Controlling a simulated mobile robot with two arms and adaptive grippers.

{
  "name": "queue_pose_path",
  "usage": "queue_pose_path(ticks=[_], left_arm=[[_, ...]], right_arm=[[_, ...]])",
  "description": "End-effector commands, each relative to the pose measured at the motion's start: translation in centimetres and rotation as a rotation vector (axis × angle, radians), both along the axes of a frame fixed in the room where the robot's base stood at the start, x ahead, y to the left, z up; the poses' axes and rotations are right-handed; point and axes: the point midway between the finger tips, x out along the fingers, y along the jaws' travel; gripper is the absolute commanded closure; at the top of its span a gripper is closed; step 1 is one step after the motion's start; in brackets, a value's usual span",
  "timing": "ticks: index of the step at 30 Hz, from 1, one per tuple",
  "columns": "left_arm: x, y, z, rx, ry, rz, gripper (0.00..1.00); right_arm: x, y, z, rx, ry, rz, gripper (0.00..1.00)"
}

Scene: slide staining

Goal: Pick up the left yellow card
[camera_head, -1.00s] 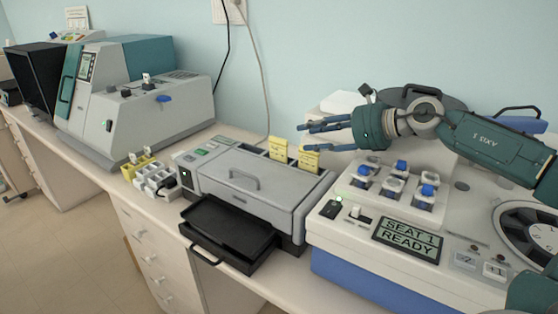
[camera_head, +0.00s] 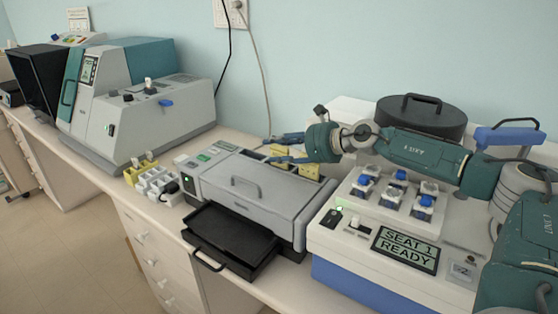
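Two yellow cards stand in slots at the back of the grey staining machine (camera_head: 250,183). The left yellow card (camera_head: 279,151) shows only in part between and behind the fingers of my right gripper (camera_head: 280,149). The right yellow card (camera_head: 309,170) is just to the right, partly under the gripper. My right gripper is level, its fingers pointing left and spread apart, one behind and one in front of the left card's top. I cannot tell whether they touch it. My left gripper is out of view.
A black tray (camera_head: 228,238) is pulled out at the machine's front. On the right stands a white device (camera_head: 330,240) with blue-topped vials and a screen reading "SEAT 1 READY". A small white rack (camera_head: 157,183) and a large grey-teal machine (camera_head: 165,118) stand left.

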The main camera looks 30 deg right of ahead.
Motion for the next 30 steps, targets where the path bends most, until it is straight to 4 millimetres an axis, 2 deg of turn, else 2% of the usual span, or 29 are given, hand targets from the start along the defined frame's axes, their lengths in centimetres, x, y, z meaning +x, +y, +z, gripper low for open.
queue_pose_path(ticks=[6,11,12,23,26,30], left_arm=[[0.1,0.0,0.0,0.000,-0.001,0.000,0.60],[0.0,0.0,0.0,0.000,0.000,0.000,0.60],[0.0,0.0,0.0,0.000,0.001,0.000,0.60],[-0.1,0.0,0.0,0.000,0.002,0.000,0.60],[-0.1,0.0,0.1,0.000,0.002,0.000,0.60],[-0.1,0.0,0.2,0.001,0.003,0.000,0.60]], right_arm=[[0.0,-0.1,0.0,0.000,0.000,-0.001,0.66],[0.0,0.0,0.0,0.000,0.000,-0.001,0.97],[0.0,0.0,0.0,0.000,0.000,-0.001,1.00],[0.0,-0.1,0.1,0.001,-0.001,-0.001,1.00],[0.0,0.0,0.8,0.001,-0.002,0.000,1.00],[0.1,0.0,3.3,0.000,-0.005,0.000,1.00]])
